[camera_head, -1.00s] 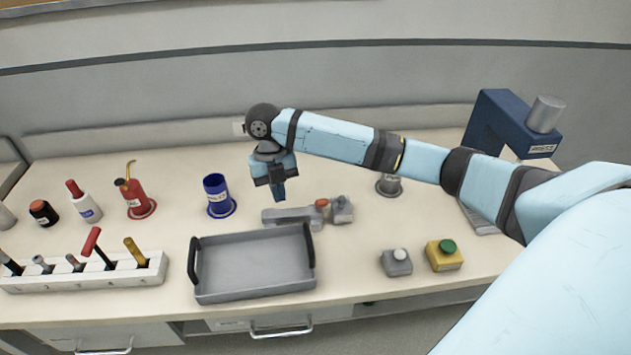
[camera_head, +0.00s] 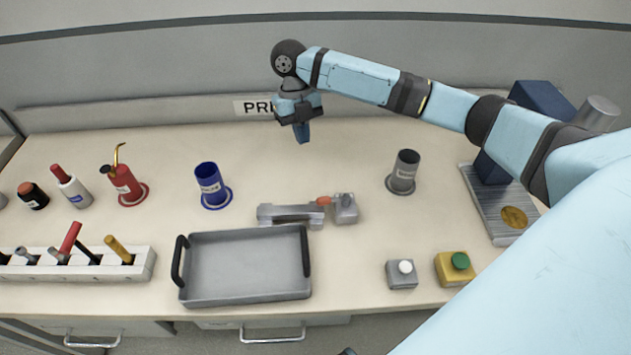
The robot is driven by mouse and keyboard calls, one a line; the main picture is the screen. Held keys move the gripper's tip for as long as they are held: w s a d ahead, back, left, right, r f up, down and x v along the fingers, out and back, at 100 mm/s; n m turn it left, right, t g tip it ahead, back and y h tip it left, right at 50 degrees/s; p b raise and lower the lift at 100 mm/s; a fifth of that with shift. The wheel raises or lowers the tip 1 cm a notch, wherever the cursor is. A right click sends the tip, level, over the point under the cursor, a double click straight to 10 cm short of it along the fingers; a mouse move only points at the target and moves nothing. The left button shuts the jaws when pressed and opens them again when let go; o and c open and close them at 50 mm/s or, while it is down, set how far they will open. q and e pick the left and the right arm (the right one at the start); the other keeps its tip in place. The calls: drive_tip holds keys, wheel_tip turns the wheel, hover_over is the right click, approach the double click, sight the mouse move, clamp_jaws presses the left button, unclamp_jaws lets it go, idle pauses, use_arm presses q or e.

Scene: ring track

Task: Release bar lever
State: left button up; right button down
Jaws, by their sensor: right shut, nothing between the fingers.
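A grey clamp-like bar fixture (camera_head: 288,214) lies on the bench behind the tray. An orange-red tip (camera_head: 324,201) shows at its right end, beside a small grey block (camera_head: 345,209) with a knob on top. I cannot tell for certain which part is the bar lever. My right gripper (camera_head: 303,137) points down above the back of the bench, behind the fixture and apart from it. It is shut and empty. My left gripper is not in view.
A grey tray (camera_head: 247,297) with black handles stands in front of the fixture. A blue cup (camera_head: 209,184) is to the left, a grey cup (camera_head: 403,171) to the right. A grey button box (camera_head: 402,276) and yellow button box (camera_head: 456,268) stand front right. A blue press (camera_head: 497,167) is far right.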

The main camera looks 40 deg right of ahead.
drive_tip(key=s+x, duration=0.1)
drive_tip(key=x, duration=0.6)
drive_tip(key=s+r+x, duration=0.1)
drive_tip(key=x, duration=0.3)
drive_tip(key=shift+s+a+f+p, duration=0.2)
drive_tip(key=shift+s+f+p, duration=0.15)
drive_tip(key=shift+s+p, duration=0.1)
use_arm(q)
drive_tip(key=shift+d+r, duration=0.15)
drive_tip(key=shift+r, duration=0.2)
use_arm(e)
drive_tip(key=shift+s+f, duration=0.1)
drive_tip(key=shift+s, duration=0.25)
